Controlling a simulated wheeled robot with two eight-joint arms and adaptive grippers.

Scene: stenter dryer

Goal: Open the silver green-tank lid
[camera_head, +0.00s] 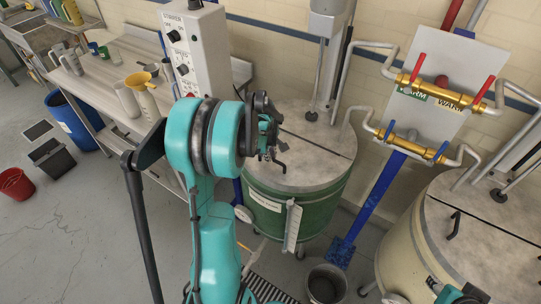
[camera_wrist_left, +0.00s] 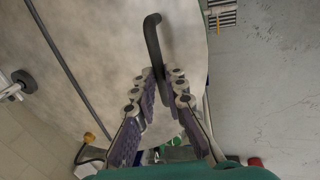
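The green tank (camera_head: 290,217) stands in the middle of the head view, with its round silver lid (camera_head: 312,160) lying flat and shut on top. A dark seam crosses the lid. My left gripper (camera_head: 272,140) is over the near left part of the lid. In the left wrist view, the bent black lid handle (camera_wrist_left: 153,38) runs between the two fingertips of my left gripper (camera_wrist_left: 162,75). The fingers are apart, with a gap beside the handle; firm contact does not show. A teal and black part of my right arm shows at the bottom right; its fingers are not visible.
A beige tank (camera_head: 400,245) stands at the right. Brass valves with red and blue levers (camera_head: 440,92) are on the wall. A grey control box (camera_head: 197,50) and a table with jugs (camera_head: 95,75) are at the left. A bucket (camera_head: 326,284) is in front.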

